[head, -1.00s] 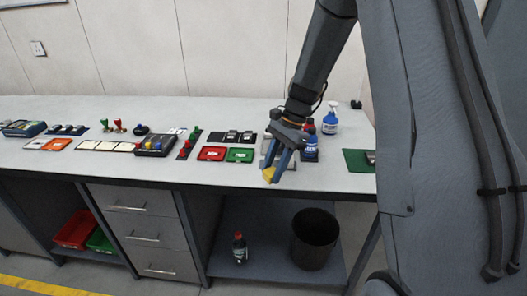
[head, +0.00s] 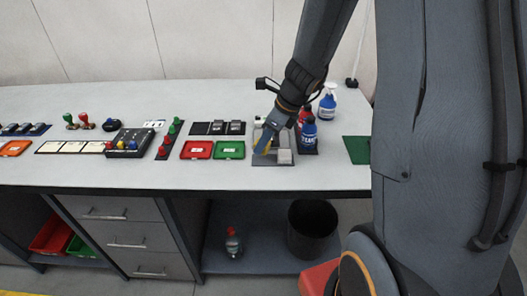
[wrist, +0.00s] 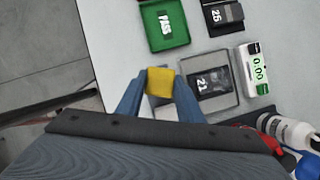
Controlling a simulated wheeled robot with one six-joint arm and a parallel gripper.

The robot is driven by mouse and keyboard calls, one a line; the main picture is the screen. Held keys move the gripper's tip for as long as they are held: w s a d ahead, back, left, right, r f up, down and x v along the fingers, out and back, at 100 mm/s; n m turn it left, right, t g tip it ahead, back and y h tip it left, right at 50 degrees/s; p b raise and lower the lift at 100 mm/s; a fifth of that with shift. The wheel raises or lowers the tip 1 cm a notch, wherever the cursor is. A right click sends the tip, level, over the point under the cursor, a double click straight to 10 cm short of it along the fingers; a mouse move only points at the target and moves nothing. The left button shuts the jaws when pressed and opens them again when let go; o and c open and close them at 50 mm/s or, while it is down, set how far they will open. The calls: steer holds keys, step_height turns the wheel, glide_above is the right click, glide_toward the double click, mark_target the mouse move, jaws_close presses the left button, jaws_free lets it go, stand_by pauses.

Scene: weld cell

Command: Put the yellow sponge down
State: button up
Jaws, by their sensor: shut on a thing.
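The yellow sponge (wrist: 160,81) sits between the two blue fingers of my gripper (wrist: 158,92) in the wrist view. My gripper is shut on it. In the head view my gripper (head: 262,147) is low over the left part of a grey tray (head: 262,161). Only a sliver of the sponge (head: 268,146) shows there, mostly hidden by a finger. I cannot tell whether the sponge touches the surface under it.
A green tray (head: 230,150) and a red tray (head: 198,150) lie left of the gripper. Blue-labelled (head: 308,133) and red (head: 305,113) bottles stand close on its right, with a spray bottle (head: 328,104) behind. A small display (wrist: 256,66) stands beside the grey tray. The bench front is clear.

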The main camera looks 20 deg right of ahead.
mark_target(264, 152)
steer(key=shift+f, duration=1.9)
steer(key=shift+f+b, duration=0.1)
steer(key=shift+b, duration=0.25)
steer(key=o, duration=1.1)
